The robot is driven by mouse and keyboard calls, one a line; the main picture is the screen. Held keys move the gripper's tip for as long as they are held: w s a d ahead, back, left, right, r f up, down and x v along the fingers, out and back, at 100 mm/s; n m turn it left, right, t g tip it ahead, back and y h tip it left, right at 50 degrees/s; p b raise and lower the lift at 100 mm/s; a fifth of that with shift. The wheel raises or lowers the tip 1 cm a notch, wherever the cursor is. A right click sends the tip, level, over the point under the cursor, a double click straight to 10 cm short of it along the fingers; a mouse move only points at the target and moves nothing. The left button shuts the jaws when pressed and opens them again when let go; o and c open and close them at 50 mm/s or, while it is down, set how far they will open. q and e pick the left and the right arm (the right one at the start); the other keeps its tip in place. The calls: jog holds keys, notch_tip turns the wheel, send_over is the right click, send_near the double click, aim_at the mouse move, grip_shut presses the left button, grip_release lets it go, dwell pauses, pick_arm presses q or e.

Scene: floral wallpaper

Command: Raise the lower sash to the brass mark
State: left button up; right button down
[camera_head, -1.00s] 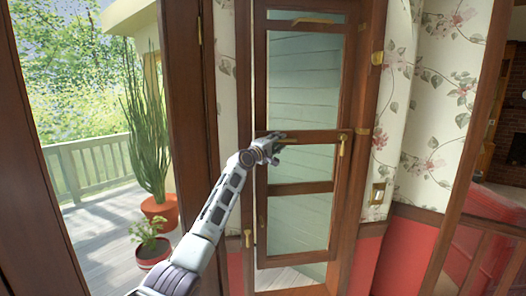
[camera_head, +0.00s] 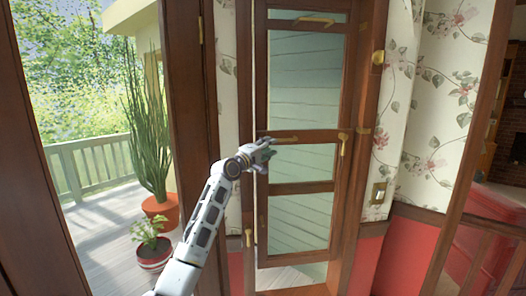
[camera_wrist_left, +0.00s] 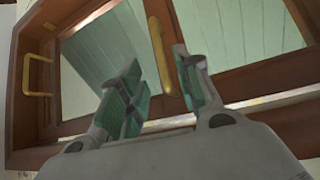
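The brown wooden window (camera_head: 303,187) stands ahead with glass panes. Its lower framed part has a middle rail with a horizontal brass handle (camera_head: 285,139), also in the left wrist view (camera_wrist_left: 158,44). A small brass strip (camera_head: 363,131), possibly the mark, sits on the right frame near that rail's height. My left gripper (camera_head: 268,153) is just below and left of the handle, apparently not holding it. In the wrist view its two green-padded fingers (camera_wrist_left: 158,75) are apart, with the handle beyond the gap. My right gripper is not in view.
An upright brass handle (camera_head: 343,144) is at the right, another brass handle (camera_head: 315,19) at the top, and a brass latch (camera_head: 378,57) on the right frame. A potted cactus (camera_head: 147,130) and a small plant (camera_head: 150,245) stand on the deck at left.

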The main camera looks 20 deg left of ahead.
pick_arm(q)
jog(key=shift+v, duration=1.65)
